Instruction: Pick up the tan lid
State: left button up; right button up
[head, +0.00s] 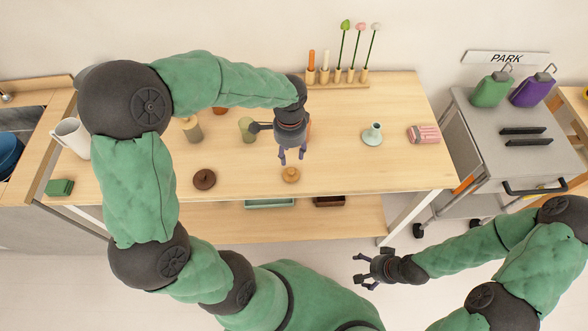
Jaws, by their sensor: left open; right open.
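The tan lid (290,175) is a small round disc with a knob. It lies on the wooden table (340,160) near its front edge. My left gripper (292,157) is open and points down just above and behind the lid, apart from it as far as I can tell. My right gripper (362,270) is open and empty, in front of the table over the floor, far from the lid.
A dark brown lid (204,179) lies to the left. A pale green vase (372,134) and a pink box (424,134) stand to the right. A rack of flowers and candles (338,84) is at the back. A green block (59,187) lies far left.

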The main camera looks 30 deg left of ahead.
aim_at(291, 170)
pick_arm(q)
notch_tip(291, 170, down, 4)
jog(key=shift+r+b, duration=0.2)
jog(key=shift+b, duration=0.2)
jog(key=f, duration=0.1)
jog(key=f+b, duration=0.1)
jog(key=f, duration=0.1)
jog(key=f+b, duration=0.1)
jog(key=shift+s+d+f, duration=0.25)
jog(key=shift+s+f, duration=0.05)
jog(key=shift+s, duration=0.05)
jog(key=shift+f, duration=0.25)
grip_shut()
